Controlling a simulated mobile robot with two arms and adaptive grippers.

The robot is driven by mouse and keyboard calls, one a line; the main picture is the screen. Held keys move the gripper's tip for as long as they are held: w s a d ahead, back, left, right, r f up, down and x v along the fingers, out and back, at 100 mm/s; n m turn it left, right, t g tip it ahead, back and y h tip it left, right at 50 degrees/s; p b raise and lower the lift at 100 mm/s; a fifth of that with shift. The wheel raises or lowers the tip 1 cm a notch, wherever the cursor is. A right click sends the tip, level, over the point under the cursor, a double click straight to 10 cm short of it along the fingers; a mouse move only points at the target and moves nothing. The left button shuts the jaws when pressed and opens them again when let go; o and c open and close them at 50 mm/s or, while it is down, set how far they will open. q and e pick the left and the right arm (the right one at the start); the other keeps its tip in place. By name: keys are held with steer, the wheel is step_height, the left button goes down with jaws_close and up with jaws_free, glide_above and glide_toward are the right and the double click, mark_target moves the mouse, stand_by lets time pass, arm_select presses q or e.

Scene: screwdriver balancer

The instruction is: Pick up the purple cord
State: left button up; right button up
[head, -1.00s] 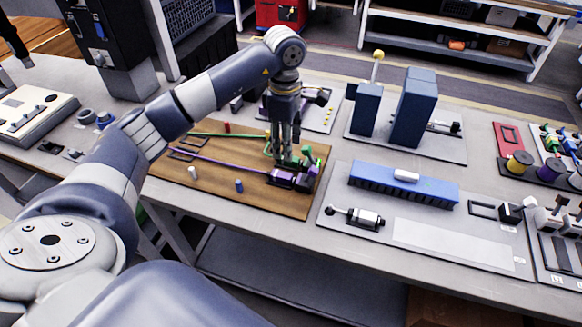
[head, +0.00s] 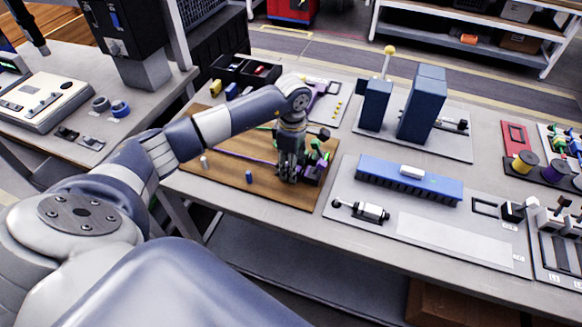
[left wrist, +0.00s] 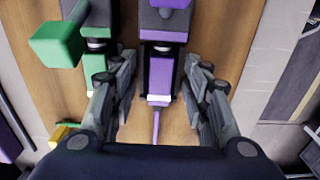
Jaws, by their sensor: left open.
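The purple cord (head: 232,155) runs across the wooden board (head: 232,188) in the head view, and its right end is hidden behind my gripper. In the left wrist view, the purple cord (left wrist: 156,124) leaves a purple block (left wrist: 160,75) and runs under the gripper body. My left gripper (head: 288,178) points down over the board's right part. In the left wrist view, the left gripper (left wrist: 160,68) is open, one finger on each side of the purple block. I cannot tell whether the fingers touch it. My right gripper is not in view.
A green block (left wrist: 57,44) and its green fitting stand close to the left finger in the left wrist view. A small white peg (head: 205,162) and a blue peg (head: 249,177) stand on the board. A blue ribbed block (head: 410,178) lies right of it.

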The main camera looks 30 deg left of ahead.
arm_select(q)
jaws_close()
steer(key=shift+r, duration=0.1)
